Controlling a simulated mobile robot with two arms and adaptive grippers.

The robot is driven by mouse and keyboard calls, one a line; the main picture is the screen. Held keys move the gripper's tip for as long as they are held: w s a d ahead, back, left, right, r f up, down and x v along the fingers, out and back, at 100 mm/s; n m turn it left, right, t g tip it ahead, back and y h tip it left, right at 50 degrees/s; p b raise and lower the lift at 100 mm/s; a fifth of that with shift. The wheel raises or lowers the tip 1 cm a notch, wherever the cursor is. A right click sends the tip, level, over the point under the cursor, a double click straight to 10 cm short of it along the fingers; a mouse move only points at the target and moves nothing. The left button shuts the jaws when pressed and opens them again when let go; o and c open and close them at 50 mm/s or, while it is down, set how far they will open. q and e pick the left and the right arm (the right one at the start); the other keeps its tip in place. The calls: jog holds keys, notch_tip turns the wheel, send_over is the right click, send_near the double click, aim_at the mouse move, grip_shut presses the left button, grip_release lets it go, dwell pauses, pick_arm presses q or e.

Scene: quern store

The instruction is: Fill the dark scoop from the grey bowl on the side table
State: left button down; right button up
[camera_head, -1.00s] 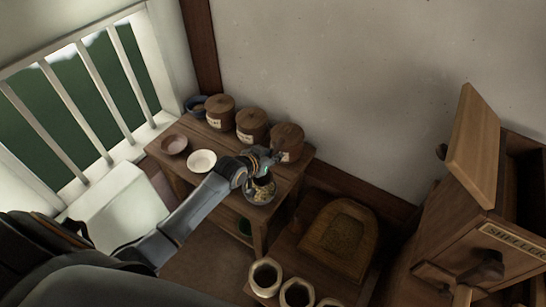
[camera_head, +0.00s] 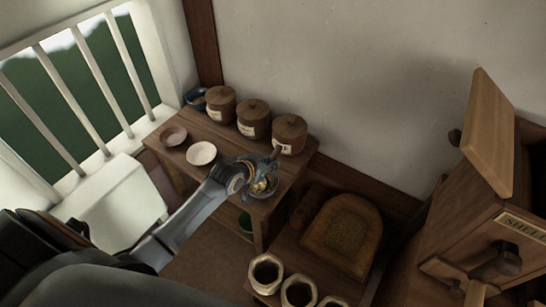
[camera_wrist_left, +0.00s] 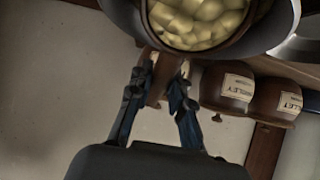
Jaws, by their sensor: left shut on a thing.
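The grey bowl (camera_head: 267,196) stands near the front right corner of the side table, partly hidden by my left gripper (camera_head: 265,166). That gripper is shut on the brown handle (camera_wrist_left: 158,82) of the dark scoop (camera_wrist_left: 212,48). In the left wrist view, the scoop's round brown rim is inside or over the wide grey bowl (camera_wrist_left: 289,18). Pale yellow chunks (camera_wrist_left: 197,17) show within the scoop's rim. The top of that view cuts off both, so how deep the scoop sits is unclear. My right gripper is out of view.
On the side table (camera_head: 222,181) stand several lidded wooden jars (camera_head: 253,120) at the back, a white bowl (camera_head: 201,153), a brown bowl (camera_head: 173,136) and a blue bowl (camera_head: 196,98). A wooden tray (camera_head: 345,236) and hexagonal pots (camera_head: 299,292) are at lower right.

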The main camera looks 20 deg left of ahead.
aim_at(277, 150)
pick_arm(q)
jog(key=shift+w+d+g+p, duration=0.15)
jog(key=shift+w+g+p, duration=0.35)
jog(key=shift+p, duration=0.15)
jog(key=shift+w+g+p, duration=0.25)
jog(key=shift+g+p, duration=0.25)
jog(key=shift+p, duration=0.45)
jog(key=shift+w+d+r+g+y+p, duration=0.1)
jog(key=shift+w+g+y+p, duration=0.3)
jog(key=shift+g+p, duration=0.45)
jog(key=shift+w+g+p, duration=0.3)
jog(key=shift+g+p, duration=0.35)
jog(key=shift+p, duration=0.4)
jog(key=shift+s+r+p, duration=0.1)
jog(key=shift+p, duration=0.2)
jog(key=shift+g, duration=0.6)
notch_tip(277, 150, up, 5)
jog(key=p, duration=0.5)
jog(key=shift+f, duration=0.2)
